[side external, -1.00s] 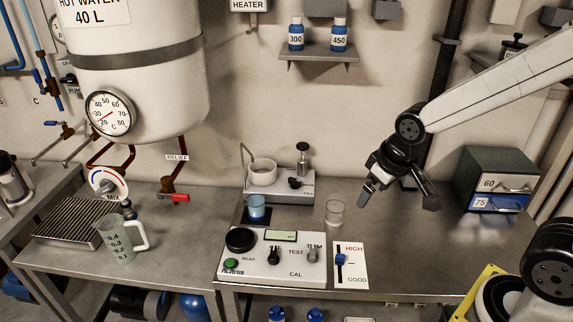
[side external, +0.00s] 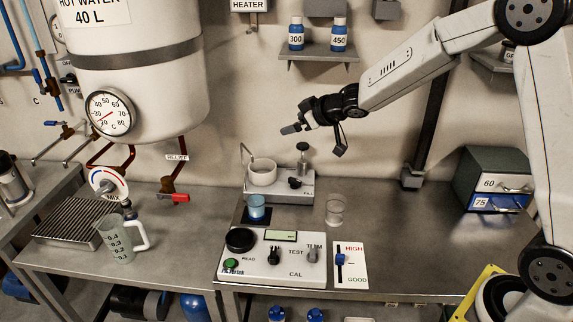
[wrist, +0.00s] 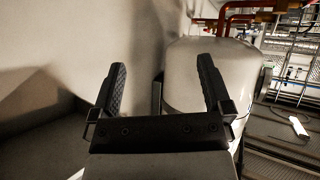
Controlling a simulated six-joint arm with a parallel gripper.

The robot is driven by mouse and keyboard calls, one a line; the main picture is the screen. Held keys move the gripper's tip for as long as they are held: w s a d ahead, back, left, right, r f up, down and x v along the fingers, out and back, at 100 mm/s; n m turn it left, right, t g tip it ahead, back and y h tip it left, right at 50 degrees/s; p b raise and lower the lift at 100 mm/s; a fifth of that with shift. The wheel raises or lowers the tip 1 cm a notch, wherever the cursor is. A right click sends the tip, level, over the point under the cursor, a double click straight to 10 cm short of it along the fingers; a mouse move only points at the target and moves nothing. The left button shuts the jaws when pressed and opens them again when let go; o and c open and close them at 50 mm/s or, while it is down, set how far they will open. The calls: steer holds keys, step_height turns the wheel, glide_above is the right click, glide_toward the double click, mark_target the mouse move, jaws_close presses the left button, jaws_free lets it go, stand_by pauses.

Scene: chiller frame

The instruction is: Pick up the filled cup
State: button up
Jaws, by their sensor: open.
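A small clear cup with blue contents (side external: 257,207) stands on a dark pad at the back left of the meter box in the side view. A second clear cup (side external: 334,212), which looks empty, stands to its right on the steel bench. My gripper (side external: 315,140) is open and empty, high above the bench near the wall, above and to the right of the blue cup. In the wrist view my open jaws (wrist: 162,65) have nothing between them, and neither small cup shows there.
A filler unit (side external: 290,188) with a white bowl (side external: 262,173) stands behind the blue cup. The meter box (side external: 268,262) is in front. A shelf with bottles (side external: 318,53) is above my gripper. A jug (side external: 118,242) stands left. The bench right of the clear cup is free.

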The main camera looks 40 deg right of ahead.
steer(key=w+a+f+n+y, duration=0.2)
steer(key=w+n+y, duration=0.1)
steer(key=w+y, duration=0.1)
steer(key=n+g+y, duration=0.2)
steer(key=g, duration=0.1)
glide_toward(264, 196)
steer(key=x, duration=0.6)
steer(key=shift+d+f, duration=0.25)
steer(key=shift+f, duration=0.1)
steer(key=shift+x, duration=1.1)
steer(key=shift+a, duration=0.1)
steer(key=shift+w+x, duration=0.2)
steer(key=shift+x, duration=2.35)
steer(key=shift+r, duration=0.15)
steer(key=c, duration=1.3)
